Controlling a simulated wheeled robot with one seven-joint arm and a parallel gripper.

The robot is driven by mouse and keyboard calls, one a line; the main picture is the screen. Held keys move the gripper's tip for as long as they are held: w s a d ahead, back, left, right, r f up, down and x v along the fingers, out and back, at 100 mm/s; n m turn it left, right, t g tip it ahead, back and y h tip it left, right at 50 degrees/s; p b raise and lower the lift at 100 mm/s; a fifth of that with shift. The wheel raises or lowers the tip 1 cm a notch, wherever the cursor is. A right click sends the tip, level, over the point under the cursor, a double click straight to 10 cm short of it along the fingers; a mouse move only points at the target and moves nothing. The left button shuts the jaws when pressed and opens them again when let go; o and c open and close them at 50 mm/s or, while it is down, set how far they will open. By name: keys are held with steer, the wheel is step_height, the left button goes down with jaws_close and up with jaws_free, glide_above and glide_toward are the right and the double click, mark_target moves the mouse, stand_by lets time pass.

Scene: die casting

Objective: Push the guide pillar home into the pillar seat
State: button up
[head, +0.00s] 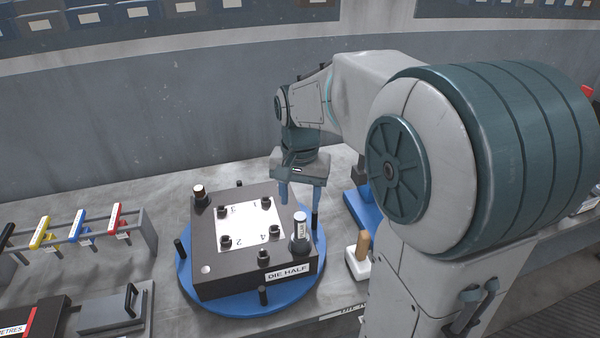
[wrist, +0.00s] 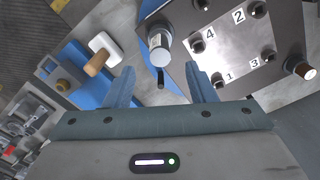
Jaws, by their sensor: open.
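The die half lies on a round blue turntable (head: 247,306) with upright black pegs. Several dark numbered posts stand on its white plate (head: 250,232). A mallet with a wooden handle (head: 363,243) lies to the right. A rack of coloured tags (head: 75,232) stands at left.

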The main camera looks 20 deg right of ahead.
step_height(320, 180, up, 8)
steer(key=shift+f, duration=0.2)
stand_by(0.7)
steer(key=s+f+n+t, duration=0.3)
steer(key=s+f+n, duration=0.3)
steer(key=s, duration=0.8)
steer(key=shift+s+f, duration=0.15)
steer(key=shift+f, duration=0.7)
